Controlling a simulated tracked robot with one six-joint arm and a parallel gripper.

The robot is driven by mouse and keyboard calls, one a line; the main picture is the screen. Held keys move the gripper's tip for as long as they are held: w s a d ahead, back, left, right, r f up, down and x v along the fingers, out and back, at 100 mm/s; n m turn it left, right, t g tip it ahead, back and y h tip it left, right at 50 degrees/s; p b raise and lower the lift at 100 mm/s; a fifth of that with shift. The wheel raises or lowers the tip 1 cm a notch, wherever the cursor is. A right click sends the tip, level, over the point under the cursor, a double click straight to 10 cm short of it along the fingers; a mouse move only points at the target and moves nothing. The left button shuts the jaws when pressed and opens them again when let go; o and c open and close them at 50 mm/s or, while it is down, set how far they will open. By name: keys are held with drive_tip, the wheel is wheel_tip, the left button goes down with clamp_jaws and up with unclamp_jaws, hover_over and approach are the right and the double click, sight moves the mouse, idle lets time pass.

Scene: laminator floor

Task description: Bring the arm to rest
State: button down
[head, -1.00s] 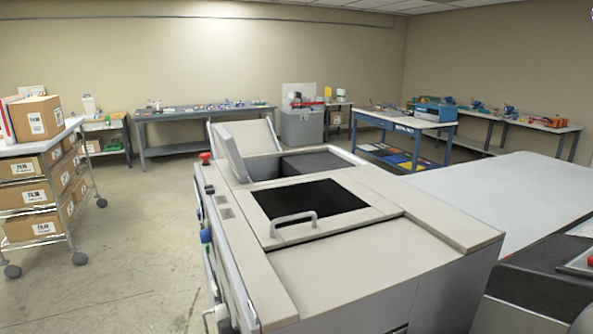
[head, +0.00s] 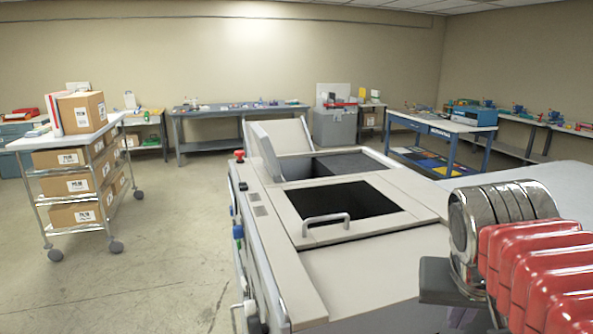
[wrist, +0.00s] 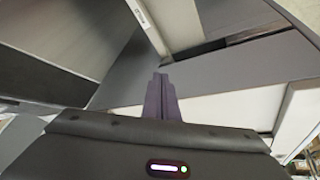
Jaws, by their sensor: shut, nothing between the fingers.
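My gripper (wrist: 161,88) shows in the wrist view with its two dark fingers together and nothing between them. Grey and white panels lie beyond the fingertips, and I cannot tell which machine they belong to. In the head view my arm, with red ribbed and shiny metal parts, fills the lower right. The gripper itself does not show in the head view.
A large beige laminator (head: 375,262) with a dark open hatch and a handle stands close in front. A wire cart (head: 112,221) with cardboard boxes is at left. Workbenches line the back wall. Floor (head: 180,265) between cart and laminator is clear.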

drive_tip(key=s+a+f+n+t+y, duration=0.1)
drive_tip(key=s+a+f+n+y, duration=0.2)
drive_tip(key=a+f, duration=0.7)
drive_tip(key=a+n, duration=0.1)
drive_tip(key=a, duration=0.1)
drive_tip(key=shift+a, duration=0.3)
drive_tip(key=shift+f, duration=0.1)
